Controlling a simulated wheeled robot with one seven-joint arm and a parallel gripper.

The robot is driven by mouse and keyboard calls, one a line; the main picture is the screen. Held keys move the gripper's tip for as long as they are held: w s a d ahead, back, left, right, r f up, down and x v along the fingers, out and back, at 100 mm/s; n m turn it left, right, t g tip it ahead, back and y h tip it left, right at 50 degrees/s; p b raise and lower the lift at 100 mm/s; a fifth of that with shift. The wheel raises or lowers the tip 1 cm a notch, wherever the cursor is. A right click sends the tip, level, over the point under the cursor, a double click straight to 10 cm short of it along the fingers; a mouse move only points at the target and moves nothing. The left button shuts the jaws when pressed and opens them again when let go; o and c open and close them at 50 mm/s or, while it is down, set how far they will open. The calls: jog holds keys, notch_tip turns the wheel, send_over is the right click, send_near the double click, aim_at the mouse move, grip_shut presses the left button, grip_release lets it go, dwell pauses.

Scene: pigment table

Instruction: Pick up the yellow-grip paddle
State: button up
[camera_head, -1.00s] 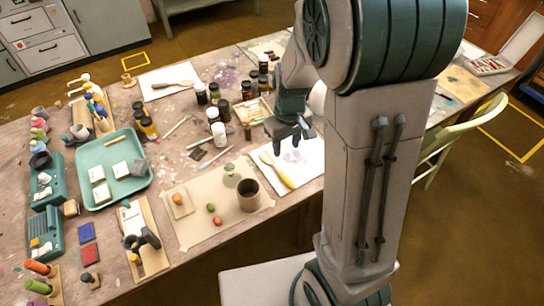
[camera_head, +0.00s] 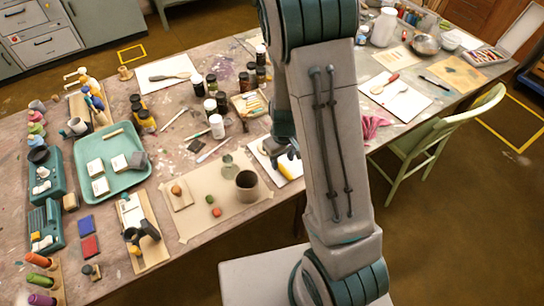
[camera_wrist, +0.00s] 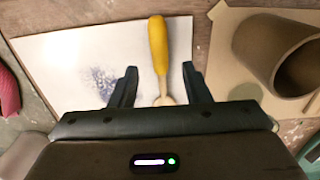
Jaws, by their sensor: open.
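The yellow-grip paddle (camera_wrist: 158,45) lies on a white paint-marked sheet (camera_wrist: 60,55). Its yellow grip points up in the wrist view, and its pale wooden part runs between my fingers; the rest is hidden behind the gripper body. My gripper (camera_wrist: 160,85) is open, with one finger on each side of the paddle and no visible contact. The height gap is hard to judge. In the head view my gripper (camera_head: 285,150) is over the sheet, and only the yellow grip (camera_head: 287,170) shows below it.
A brown cup (camera_head: 247,186) stands on a tan mat (camera_head: 190,225), left of the paddle. A pink cloth (camera_head: 373,126) and a second sheet with a red-handled tool (camera_head: 385,84) lie to the right. Several jars crowd behind.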

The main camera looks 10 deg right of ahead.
aim_at(282, 166)
jog(key=shift+f, duration=1.75)
jog(key=shift+c, duration=0.3)
grip_shut()
